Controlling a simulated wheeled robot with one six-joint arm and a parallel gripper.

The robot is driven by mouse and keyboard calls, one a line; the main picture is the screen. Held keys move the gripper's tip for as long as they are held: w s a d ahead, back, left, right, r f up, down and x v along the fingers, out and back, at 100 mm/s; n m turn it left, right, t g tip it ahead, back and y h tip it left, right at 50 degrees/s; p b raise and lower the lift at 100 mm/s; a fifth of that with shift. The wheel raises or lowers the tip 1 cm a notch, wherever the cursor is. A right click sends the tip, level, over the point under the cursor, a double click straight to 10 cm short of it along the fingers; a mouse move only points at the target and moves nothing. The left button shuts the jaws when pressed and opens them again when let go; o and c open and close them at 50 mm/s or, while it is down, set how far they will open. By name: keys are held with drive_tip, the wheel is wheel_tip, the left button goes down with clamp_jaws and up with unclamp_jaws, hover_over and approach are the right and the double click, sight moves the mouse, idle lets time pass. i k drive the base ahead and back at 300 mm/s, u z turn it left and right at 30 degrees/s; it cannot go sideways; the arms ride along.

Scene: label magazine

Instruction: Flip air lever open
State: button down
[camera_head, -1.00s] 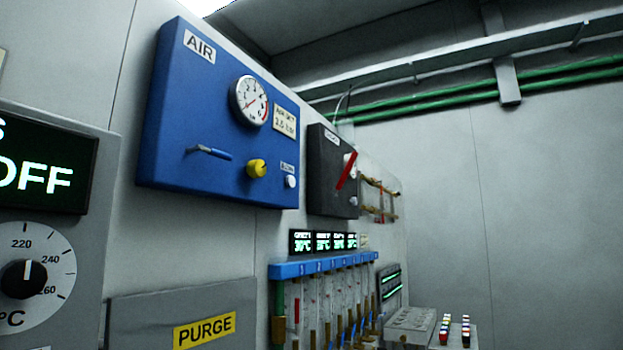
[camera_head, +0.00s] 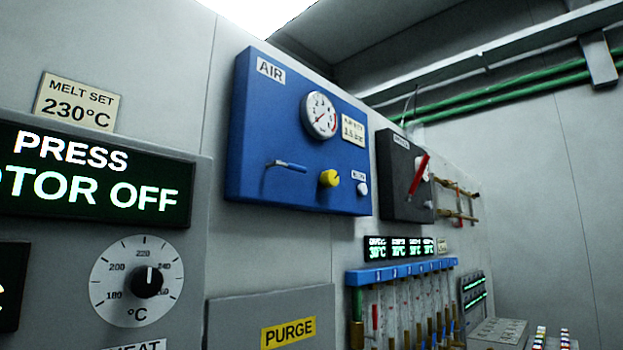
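The blue AIR panel (camera_head: 262,120) is on the wall, upper middle of the head view. Its air lever (camera_head: 288,166) is a short metal arm with a blue grip, lying nearly horizontal and pointing right. A yellow knob (camera_head: 329,178) and a small white button (camera_head: 362,188) are to the lever's right. My gripper is not in view.
A dark box with a red lever (camera_head: 419,175) is to the right. Below are a grey PURGE box (camera_head: 240,318) and a blue-topped row of tubes (camera_head: 400,271). At left is the press panel (camera_head: 95,178), reading MOTOR OFF, with a temperature dial (camera_head: 147,281).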

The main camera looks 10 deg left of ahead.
sight(289, 166)
drive_tip(key=k, duration=0.4)
drive_tip(key=u, duration=0.75)
drive_tip(key=i, duration=0.5)
drive_tip(key=u, duration=0.05)
